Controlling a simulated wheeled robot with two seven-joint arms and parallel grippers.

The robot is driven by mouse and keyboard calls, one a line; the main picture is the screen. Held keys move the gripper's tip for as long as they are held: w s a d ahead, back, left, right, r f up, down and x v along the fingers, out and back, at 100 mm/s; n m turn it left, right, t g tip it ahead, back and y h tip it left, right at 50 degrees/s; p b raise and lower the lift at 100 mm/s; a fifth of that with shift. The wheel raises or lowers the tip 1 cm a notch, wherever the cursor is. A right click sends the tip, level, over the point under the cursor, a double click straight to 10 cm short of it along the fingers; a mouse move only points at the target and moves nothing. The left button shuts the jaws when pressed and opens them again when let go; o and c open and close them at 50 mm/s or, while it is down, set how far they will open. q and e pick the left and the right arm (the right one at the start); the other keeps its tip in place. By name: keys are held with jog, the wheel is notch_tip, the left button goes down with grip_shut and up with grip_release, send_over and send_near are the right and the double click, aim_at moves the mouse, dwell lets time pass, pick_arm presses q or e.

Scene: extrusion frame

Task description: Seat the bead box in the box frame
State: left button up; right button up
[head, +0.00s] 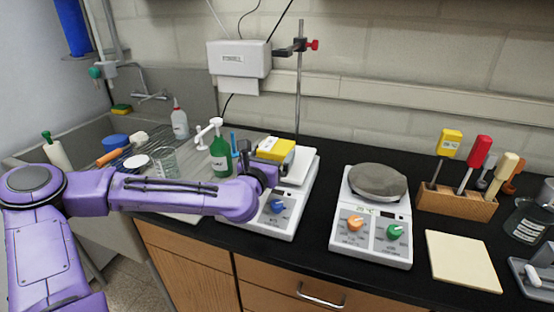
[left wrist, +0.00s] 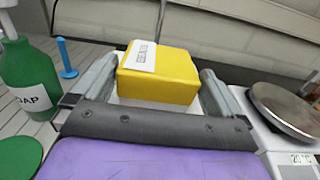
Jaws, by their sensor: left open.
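The bead box is a yellow block with a white label on top. In the head view the bead box (head: 275,149) is at the white pan of the left balance, partly hidden by my wrist. In the left wrist view the bead box (left wrist: 165,78) lies between the two grey fingers. My left gripper (left wrist: 160,70) is open, with one finger on each side of the box; contact is not clear. In the head view my left gripper (head: 266,167) is mostly hidden at the end of the purple arm. I cannot make out a box frame for certain. My right gripper is not in view.
A second balance (head: 375,222) with a grey lid-like disc stands to the right. A wooden tool rack (head: 457,203), a cream pad (head: 462,260) and a beaker (head: 527,220) are farther right. A green soap bottle (head: 220,155) stands left of the box. A sink is at the left.

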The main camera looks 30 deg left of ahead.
pick_arm(q)
jog(key=shift+s+r, duration=0.1)
jog(key=shift+s, duration=0.05)
jog(key=shift+c, duration=0.9)
jog(key=c, duration=0.8)
jog(key=shift+r, duration=0.1)
